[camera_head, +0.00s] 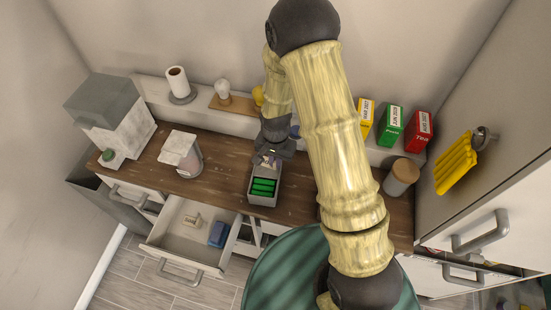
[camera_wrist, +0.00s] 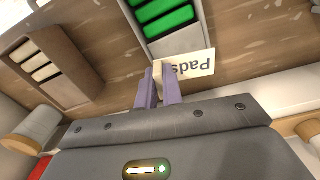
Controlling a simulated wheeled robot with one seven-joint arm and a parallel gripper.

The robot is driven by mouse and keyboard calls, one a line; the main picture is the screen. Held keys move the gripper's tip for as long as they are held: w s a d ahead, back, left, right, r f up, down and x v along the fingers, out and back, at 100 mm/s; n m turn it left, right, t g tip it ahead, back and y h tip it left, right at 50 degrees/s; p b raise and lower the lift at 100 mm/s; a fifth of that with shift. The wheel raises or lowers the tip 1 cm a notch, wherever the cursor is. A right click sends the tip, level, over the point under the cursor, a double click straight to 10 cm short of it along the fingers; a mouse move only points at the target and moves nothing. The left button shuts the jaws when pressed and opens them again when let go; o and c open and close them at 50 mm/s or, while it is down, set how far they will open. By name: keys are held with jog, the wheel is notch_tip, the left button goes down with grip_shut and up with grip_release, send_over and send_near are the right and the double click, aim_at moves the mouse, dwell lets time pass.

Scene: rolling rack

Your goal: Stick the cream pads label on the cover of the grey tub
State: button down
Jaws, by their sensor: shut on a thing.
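The cream label (camera_wrist: 198,66), printed "Pads", shows upside down in the wrist view. My gripper (camera_wrist: 160,92) is shut on its edge, and the label sticks out to the right of the fingertips. In the head view my gripper (camera_head: 270,158) is over the far end of a narrow grey box with green bars (camera_head: 262,199) on the brown counter. That box (camera_wrist: 180,44) is just beyond the label in the wrist view; I cannot tell whether they touch. A lidded tub or jar (camera_head: 182,152) with a pale top stands left of my gripper. I cannot tell surely whether it is the grey tub.
A large grey-topped appliance (camera_head: 110,108) stands at the left. An open drawer (camera_head: 170,245) below the counter holds a blue item (camera_head: 218,234) and a small pale one (camera_head: 192,220). A wooden-lidded jar (camera_head: 402,172) and coloured boxes (camera_head: 391,125) are at the right.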

jog(key=shift+f+b, duration=0.9)
jog(key=shift+f, duration=0.6)
jog(key=shift+f, duration=0.15)
jog(key=c, duration=1.5)
grip_release()
notch_tip(320, 180, up, 18)
jog(key=b, duration=0.3)
jog(key=shift+f, duration=0.25)
